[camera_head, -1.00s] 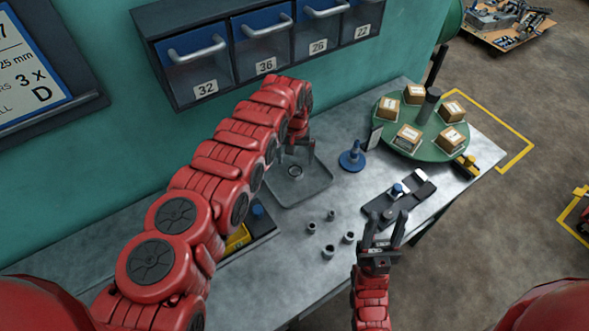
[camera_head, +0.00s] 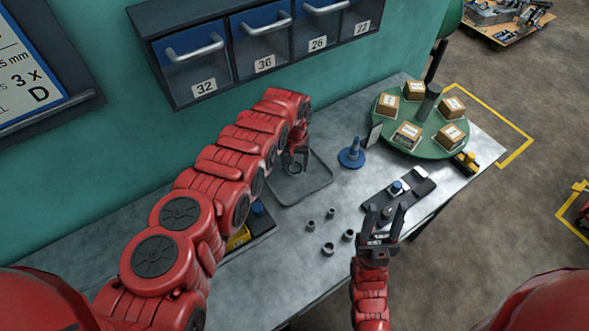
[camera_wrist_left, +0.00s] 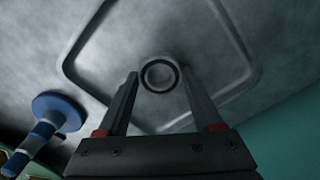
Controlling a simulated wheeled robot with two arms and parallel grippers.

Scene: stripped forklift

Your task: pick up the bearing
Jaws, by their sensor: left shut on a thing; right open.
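The bearing, a small metal ring (camera_head: 294,169), is in the shallow grey tray (camera_head: 318,186) on the bench. In the left wrist view the bearing (camera_wrist_left: 158,76) sits between the tips of my left fingers, with the tray (camera_wrist_left: 90,38) behind it. My left gripper (camera_head: 296,163) points down over the tray and is shut on the bearing. I cannot tell whether the bearing still touches the tray floor. My right gripper (camera_head: 386,209) is open and empty over the front of the bench.
A blue spindle stand (camera_head: 351,155) is right of the tray. Several small metal rings (camera_head: 328,248) lie in front of it. A dark fixture plate (camera_head: 412,185) and a green turntable with boxes (camera_head: 388,137) are farther right. Drawers (camera_head: 190,70) hang on the wall behind.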

